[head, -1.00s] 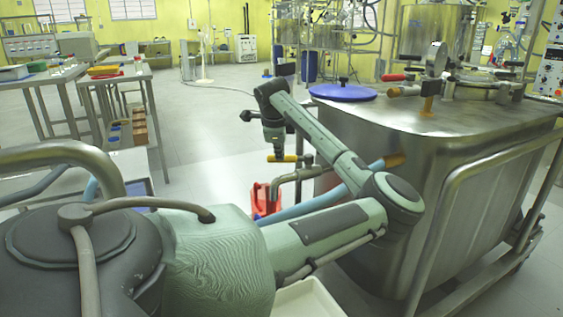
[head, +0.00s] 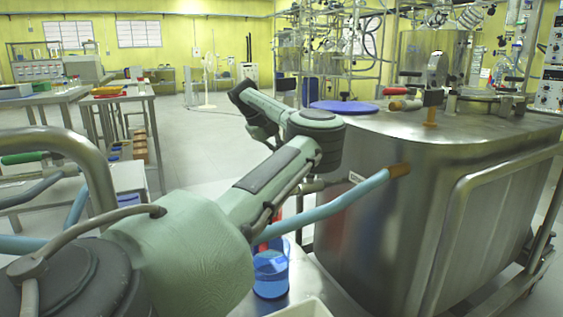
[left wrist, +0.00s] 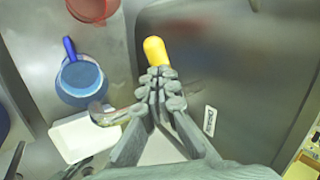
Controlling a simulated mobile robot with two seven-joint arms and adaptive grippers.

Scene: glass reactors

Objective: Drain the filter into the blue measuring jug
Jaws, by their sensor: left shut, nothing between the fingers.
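The filter (head: 400,220) is the large steel vessel on the right in the head view. Its yellow valve handle (left wrist: 155,50) shows in the left wrist view, with a curved metal spout (left wrist: 112,117) to the lower left. The blue measuring jug (head: 271,273) stands beside the filter, partly covered by my arm; it also shows in the left wrist view (left wrist: 82,82), near the spout's end. My left gripper (left wrist: 160,78) is shut and empty, its fingertips right by the yellow handle; contact is unclear. My right gripper is not in view.
A white tray (left wrist: 85,137) lies near the jug, and a red jug (left wrist: 92,6) stands beyond it. A blue lid (head: 343,106) lies on the filter top. Benches (head: 120,98) stand at the left, with open floor between.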

